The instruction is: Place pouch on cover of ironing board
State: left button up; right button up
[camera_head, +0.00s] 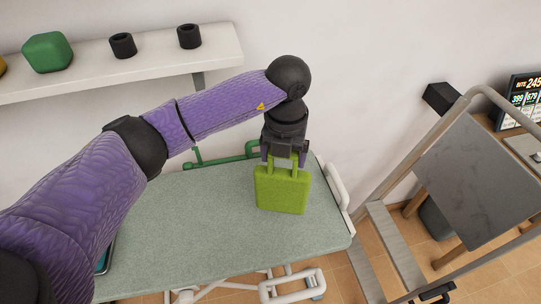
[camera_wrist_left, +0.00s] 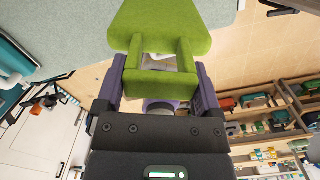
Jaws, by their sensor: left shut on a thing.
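The pouch (camera_head: 283,192) is lime green and soft-edged, with a loop handle at its top. My left gripper (camera_head: 285,160) is shut on the handle, and the pouch hangs below it. In the left wrist view the pouch (camera_wrist_left: 158,27) fills the top middle, with its handle between the fingers of my left gripper (camera_wrist_left: 160,85). The ironing board's cover (camera_head: 190,225) is a broad grey-green surface under the pouch, and it also shows in the left wrist view (camera_wrist_left: 60,25). I cannot tell whether the pouch touches the cover. My right gripper is not in view.
A white wall shelf (camera_head: 150,57) holds a green block (camera_head: 47,52) and two black cups. A green rail (camera_head: 225,160) runs behind the board and a white rail (camera_head: 335,185) stands at its right end. A framed grey panel (camera_head: 480,175) stands further right.

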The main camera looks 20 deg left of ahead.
aim_at(283, 171)
pick_arm(q)
notch_tip(283, 171, down, 4)
jog(key=shift+f, duration=0.1)
jog(key=shift+f+b, duration=0.1)
jog(key=shift+b, duration=0.2)
jog(key=shift+f, duration=0.15)
jog(key=o, duration=1.1)
jog(key=shift+r, duration=0.35)
jog(key=r, duration=0.6)
jog(key=r+p, duration=0.1)
jog(key=r, duration=0.4)
jog(key=shift+s+d+r, duration=0.1)
jog(key=shift+s+r, duration=0.1)
jog(key=shift+r, duration=0.2)
